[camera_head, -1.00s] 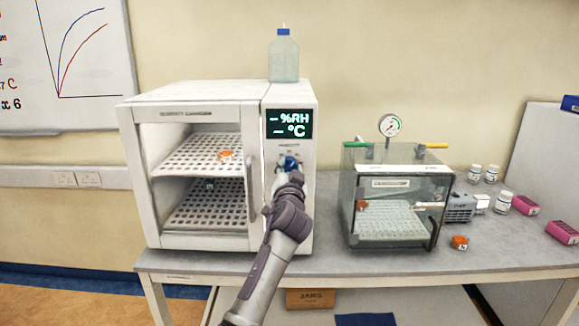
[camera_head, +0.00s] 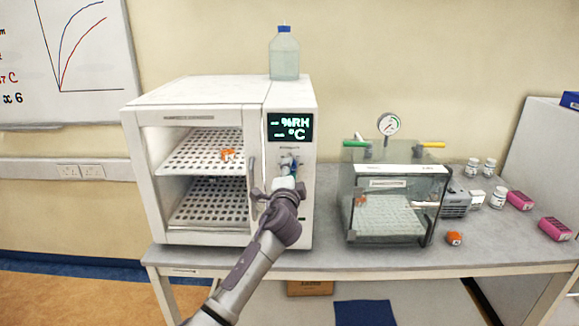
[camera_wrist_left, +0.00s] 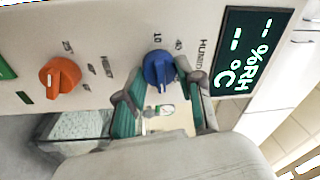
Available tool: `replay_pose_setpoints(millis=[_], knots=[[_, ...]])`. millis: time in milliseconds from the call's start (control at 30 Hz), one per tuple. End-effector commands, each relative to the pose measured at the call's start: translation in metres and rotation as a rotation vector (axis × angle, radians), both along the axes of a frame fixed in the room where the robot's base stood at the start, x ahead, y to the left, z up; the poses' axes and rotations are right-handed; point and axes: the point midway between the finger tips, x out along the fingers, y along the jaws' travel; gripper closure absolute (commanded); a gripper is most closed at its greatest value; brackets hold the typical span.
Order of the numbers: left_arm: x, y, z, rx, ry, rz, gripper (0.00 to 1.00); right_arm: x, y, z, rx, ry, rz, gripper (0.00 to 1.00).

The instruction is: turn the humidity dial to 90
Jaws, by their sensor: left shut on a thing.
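The blue humidity dial (camera_wrist_left: 158,68) is on the front panel of the white chamber (camera_head: 214,92), under the dark display (camera_head: 290,127). The display shows dashes before %RH and °C. My left gripper (camera_head: 288,173) is at this dial. In the left wrist view, the fingers of my left gripper (camera_wrist_left: 163,82) are on both sides of the blue dial, shut on it. Marks 10 and 40 show near the dial, but I cannot read its setting. An orange dial (camera_wrist_left: 60,75) with its own scale sits beside it. My right gripper is out of view.
A bottle (camera_head: 284,55) stands on the chamber. A clear box (camera_head: 393,205) with a gauge (camera_head: 388,124) stands to its right on the grey table (camera_head: 330,256). Small jars (camera_head: 472,167) and pink boxes (camera_head: 555,229) are farther right.

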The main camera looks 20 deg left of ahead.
Motion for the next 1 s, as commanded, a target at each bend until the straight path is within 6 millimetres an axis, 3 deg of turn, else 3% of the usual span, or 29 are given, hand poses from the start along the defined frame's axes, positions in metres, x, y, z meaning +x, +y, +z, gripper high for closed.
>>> replay_pose_setpoints(millis=[33,733,767,900,1000], knots=[[0.0002,-0.0003,0.0062,0.020,-0.002,-0.002,0.98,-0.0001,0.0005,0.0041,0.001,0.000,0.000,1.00],[0.0003,0.0002,0.0046,0.088,0.016,0.000,0.98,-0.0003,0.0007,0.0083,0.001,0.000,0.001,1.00],[0.0003,0.0001,0.0046,0.088,0.016,0.000,0.60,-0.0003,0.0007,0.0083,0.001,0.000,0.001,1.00],[0.0002,0.0002,0.0034,0.086,0.019,0.000,0.38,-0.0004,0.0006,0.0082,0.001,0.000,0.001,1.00],[0.0001,0.0002,0.0023,0.086,0.020,0.000,0.38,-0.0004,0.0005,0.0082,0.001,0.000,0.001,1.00]])
